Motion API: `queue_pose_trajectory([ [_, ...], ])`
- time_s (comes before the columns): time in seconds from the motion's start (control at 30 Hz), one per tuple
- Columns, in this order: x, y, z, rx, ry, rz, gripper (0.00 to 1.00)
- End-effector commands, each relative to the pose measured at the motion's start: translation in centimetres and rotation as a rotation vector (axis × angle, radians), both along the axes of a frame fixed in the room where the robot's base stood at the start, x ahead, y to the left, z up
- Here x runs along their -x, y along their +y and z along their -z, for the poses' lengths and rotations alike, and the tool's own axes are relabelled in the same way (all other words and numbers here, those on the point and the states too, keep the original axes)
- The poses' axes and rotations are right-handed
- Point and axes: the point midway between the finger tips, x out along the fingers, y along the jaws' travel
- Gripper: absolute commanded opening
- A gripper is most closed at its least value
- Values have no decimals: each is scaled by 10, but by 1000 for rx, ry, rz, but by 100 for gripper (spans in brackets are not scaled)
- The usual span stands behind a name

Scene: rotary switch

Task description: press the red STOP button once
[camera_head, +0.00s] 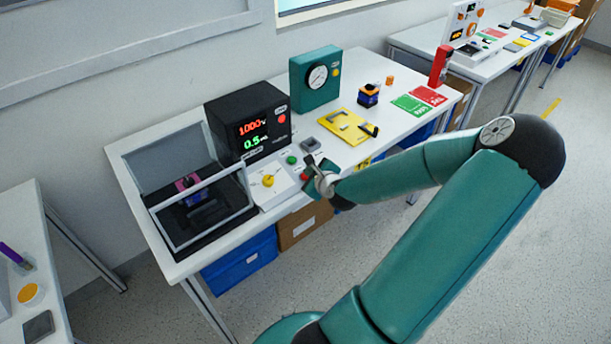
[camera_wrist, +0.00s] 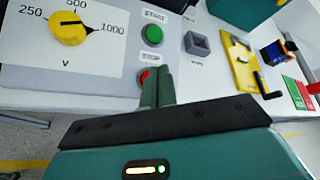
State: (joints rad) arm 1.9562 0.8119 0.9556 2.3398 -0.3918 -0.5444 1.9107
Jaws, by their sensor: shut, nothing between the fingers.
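The red STOP button (camera_wrist: 144,76) is on the white control panel (camera_wrist: 85,78), below the STOP label and the green START button (camera_wrist: 152,35). In the wrist view my gripper (camera_wrist: 160,72) has its fingers together, and they hide the right part of the red button. The fingertips are right at the button, but I cannot tell whether they touch it. In the head view the red button (camera_head: 304,177) shows just left of my gripper (camera_head: 311,168). The green button (camera_head: 291,160) is above it.
A yellow rotary knob (camera_wrist: 68,28) with a voltage scale is on the panel's left. A black meter (camera_head: 249,122) reading 1000 V and a clear-walled box (camera_head: 208,232) stand nearby. A small grey block (camera_wrist: 197,43) and a yellow fixture (camera_wrist: 241,66) lie to the right.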

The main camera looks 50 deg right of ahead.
Motion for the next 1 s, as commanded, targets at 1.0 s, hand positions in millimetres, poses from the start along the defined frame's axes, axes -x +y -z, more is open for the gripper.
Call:
queue_pose_trajectory([
  [1.0,-4,-1,10,0,-1,-1,0],
])
